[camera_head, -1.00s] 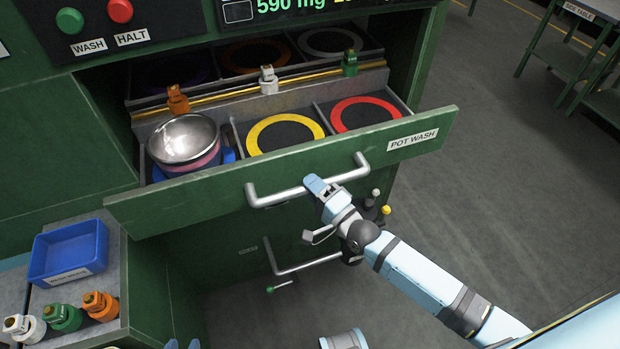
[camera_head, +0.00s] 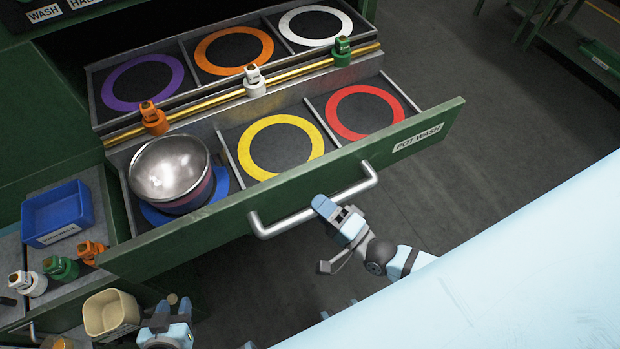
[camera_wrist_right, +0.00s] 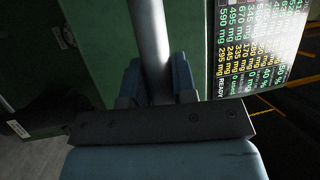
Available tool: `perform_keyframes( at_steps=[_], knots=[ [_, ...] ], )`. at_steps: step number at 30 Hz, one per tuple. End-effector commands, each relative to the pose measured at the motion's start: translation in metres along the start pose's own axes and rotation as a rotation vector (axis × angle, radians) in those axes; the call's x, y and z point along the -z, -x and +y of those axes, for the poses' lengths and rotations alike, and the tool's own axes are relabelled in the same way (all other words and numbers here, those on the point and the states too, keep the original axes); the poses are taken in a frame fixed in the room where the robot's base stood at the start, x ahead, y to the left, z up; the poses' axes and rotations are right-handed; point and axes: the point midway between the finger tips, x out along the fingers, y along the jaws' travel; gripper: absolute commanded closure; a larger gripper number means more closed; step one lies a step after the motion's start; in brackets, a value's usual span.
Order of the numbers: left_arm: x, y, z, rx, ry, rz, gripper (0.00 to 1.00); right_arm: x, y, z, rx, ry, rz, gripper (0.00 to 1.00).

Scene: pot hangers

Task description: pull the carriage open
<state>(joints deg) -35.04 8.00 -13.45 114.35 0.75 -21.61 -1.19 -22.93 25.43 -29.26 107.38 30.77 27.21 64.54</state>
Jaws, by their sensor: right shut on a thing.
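The carriage is a green-fronted drawer (camera_head: 290,205) labelled POT WASH, standing well out of its cabinet. Its compartments hold purple, orange, white, yellow and red rings. A steel pot (camera_head: 172,168) sits in the front left compartment on a blue ring. The silver bar handle (camera_head: 290,222) runs along the drawer front. My right gripper (camera_head: 328,207) is shut on the handle right of its middle. In the right wrist view the bar (camera_wrist_right: 150,50) passes between the fingers. My left gripper (camera_head: 172,310) is at the bottom left, empty, its two fingers apart.
Orange (camera_head: 153,120), white (camera_head: 254,82) and green (camera_head: 342,50) clamps sit on a brass rail across the drawer. At left are a blue bin (camera_head: 58,213), several small clamps and a beige tub (camera_head: 110,312). Floor right of the drawer is clear.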

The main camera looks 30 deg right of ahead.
Motion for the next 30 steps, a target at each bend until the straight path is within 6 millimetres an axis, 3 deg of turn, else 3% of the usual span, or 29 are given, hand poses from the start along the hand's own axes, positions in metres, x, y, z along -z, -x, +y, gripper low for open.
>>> perform_keyframes(
  at_steps=[9,22,23,25,26,30],
  knots=[
    [-0.002,0.003,0.001,0.000,0.001,-0.010,0.60,-0.008,0.020,-0.004,0.001,0.000,0.000,1.00],
    [0.002,0.003,0.000,0.000,0.001,-0.004,0.60,-0.009,0.022,-0.004,0.001,0.000,0.000,1.00],
    [0.002,0.003,0.001,0.000,0.001,-0.004,0.60,-0.009,0.022,-0.005,0.001,0.000,0.000,0.70],
    [0.003,0.004,0.001,0.000,0.001,-0.003,0.60,-0.009,0.022,-0.004,0.001,0.000,0.000,0.54],
    [0.003,0.004,0.001,0.000,0.001,-0.003,0.60,-0.009,0.022,-0.005,0.001,0.000,0.000,0.50],
    [0.003,0.004,0.001,0.000,0.001,-0.003,0.60,-0.009,0.021,-0.005,0.001,0.000,0.000,0.50]
  ],
)
